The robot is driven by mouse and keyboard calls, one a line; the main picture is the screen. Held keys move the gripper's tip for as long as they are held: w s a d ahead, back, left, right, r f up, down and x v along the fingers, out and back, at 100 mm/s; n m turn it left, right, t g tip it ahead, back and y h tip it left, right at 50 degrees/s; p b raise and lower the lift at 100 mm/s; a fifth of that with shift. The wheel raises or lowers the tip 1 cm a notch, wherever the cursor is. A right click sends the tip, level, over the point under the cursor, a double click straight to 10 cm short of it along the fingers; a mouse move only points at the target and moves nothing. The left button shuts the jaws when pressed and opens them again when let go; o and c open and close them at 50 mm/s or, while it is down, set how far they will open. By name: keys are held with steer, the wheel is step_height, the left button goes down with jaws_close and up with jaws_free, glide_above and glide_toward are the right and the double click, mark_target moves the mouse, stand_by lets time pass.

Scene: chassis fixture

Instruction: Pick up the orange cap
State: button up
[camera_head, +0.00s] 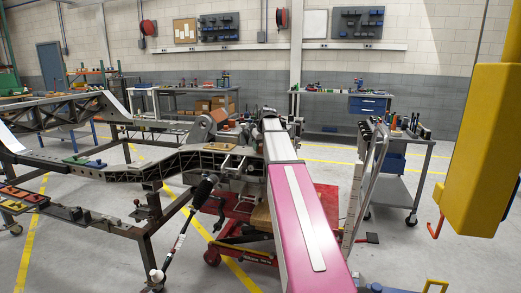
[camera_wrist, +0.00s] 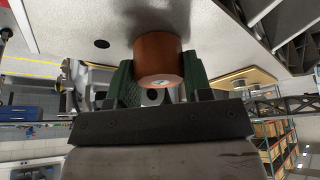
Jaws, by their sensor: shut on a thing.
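The orange cap (camera_wrist: 158,58) is a short, copper-orange cylinder in the upper middle of the wrist view. My gripper (camera_wrist: 157,78) has its dark green fingers on either side of the cap and is shut on it. The cap's round end faces the camera, with a small pale spot on it. Behind the cap is a pale grey surface (camera_wrist: 75,28) with a dark shadow; I cannot tell whether the cap touches it. In the head view my pink and grey arm reaches to the chassis (camera_head: 180,160) and hides the gripper and the held cap.
A brown-orange cylindrical part (camera_head: 218,115) shows on the chassis, left of my arm. A red wheeled stand (camera_head: 258,252) is under the chassis. A grey cart (camera_head: 405,165) with tools stands right, and a yellow hanging unit (camera_head: 482,150) is nearer. Open floor lies between.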

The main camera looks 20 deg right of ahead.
steer(key=shift+r, duration=0.55)
steer(key=r, duration=0.2)
steer(key=a+r, duration=0.1)
steer(key=shift+a+r, duration=0.15)
steer(key=shift+r, duration=0.25)
steer(key=s+a+r, duration=0.1)
steer(key=a+r, duration=0.5)
steer(key=a, duration=0.4)
steer(key=shift+a, duration=0.15)
